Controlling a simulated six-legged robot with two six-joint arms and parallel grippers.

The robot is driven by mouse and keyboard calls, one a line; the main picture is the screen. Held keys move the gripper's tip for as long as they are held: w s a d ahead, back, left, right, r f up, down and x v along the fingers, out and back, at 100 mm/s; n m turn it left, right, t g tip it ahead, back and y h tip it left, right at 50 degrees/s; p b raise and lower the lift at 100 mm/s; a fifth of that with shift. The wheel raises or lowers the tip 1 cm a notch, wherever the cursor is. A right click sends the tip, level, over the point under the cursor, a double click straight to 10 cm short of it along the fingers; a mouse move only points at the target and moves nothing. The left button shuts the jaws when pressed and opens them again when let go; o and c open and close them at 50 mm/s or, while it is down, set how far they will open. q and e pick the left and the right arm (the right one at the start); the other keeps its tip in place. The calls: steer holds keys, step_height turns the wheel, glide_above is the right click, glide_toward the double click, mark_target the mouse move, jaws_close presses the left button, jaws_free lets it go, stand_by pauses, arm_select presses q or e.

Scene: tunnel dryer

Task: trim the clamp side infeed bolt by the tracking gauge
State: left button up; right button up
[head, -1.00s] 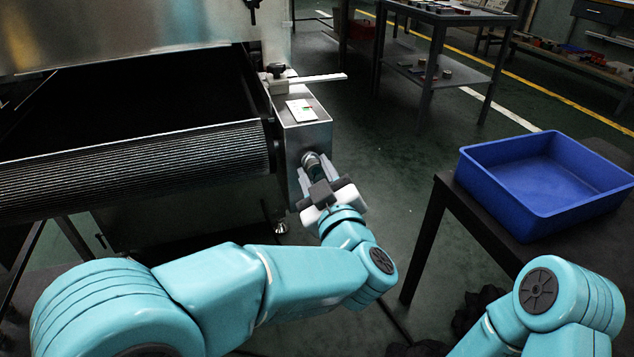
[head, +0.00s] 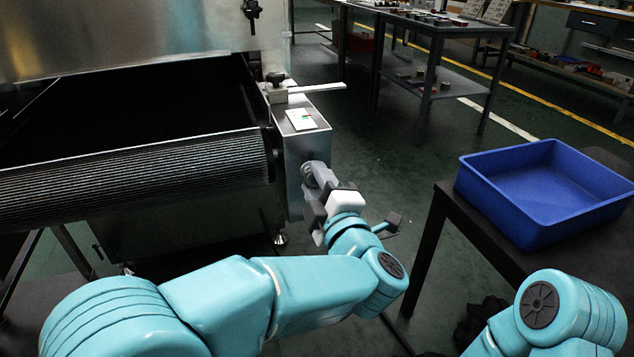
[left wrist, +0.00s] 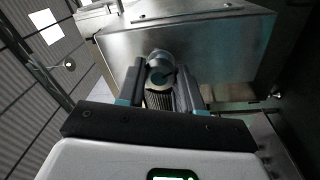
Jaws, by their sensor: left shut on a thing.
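The infeed bolt (left wrist: 159,68) sticks out of the end of a metal housing (head: 304,143) at the belt's right corner. My left gripper (head: 318,181) is shut on the bolt; in the left wrist view its fingers lie on both sides of it. The gripper mostly hides the bolt in the head view. A small pale plate with a green mark, apparently the tracking gauge (head: 302,119), lies on top of the housing. The clamp (head: 276,82), with a black knob, and a pale bar (head: 317,88) are behind it. My right gripper is out of view.
The dark ribbed conveyor belt (head: 130,166) fills the left. A blue bin (head: 520,205) stands on a dark table at the right. Workbenches (head: 430,62) with small parts stand at the back. Open floor lies between the housing and the blue bin's table.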

arm_select(q)
steer(key=shift+n, duration=0.3)
steer(key=o, duration=1)
steer(key=shift+o, duration=0.2)
steer(key=shift+s, duration=0.1)
